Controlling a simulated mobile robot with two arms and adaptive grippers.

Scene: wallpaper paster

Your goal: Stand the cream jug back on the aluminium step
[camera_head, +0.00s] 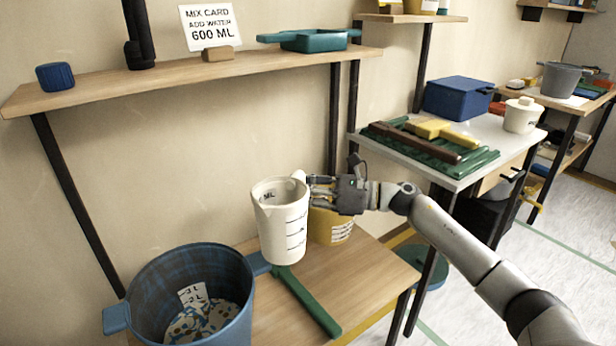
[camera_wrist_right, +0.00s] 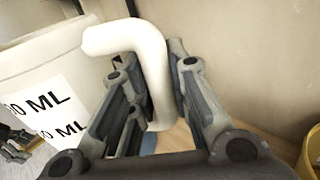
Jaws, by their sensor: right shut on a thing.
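The cream jug (camera_head: 282,222) is upright, with dark measuring marks, over the left part of the low wooden-topped bench (camera_head: 365,275). I cannot tell whether its base touches the wood. My right gripper (camera_head: 318,192) is shut on the jug's handle from the right. In the right wrist view the pale handle (camera_wrist_right: 152,70) passes between the fingers of the right gripper (camera_wrist_right: 150,95), with the jug body (camera_wrist_right: 50,85) and its ML label at left. I cannot pick out an aluminium step.
A blue bucket (camera_head: 240,325) with printed scraps inside stands at front left. A green bar (camera_head: 308,305) lies in front of the jug, and a yellow container (camera_head: 335,228) stands behind it. A shelf (camera_head: 200,78) runs above. The bench's right part is clear.

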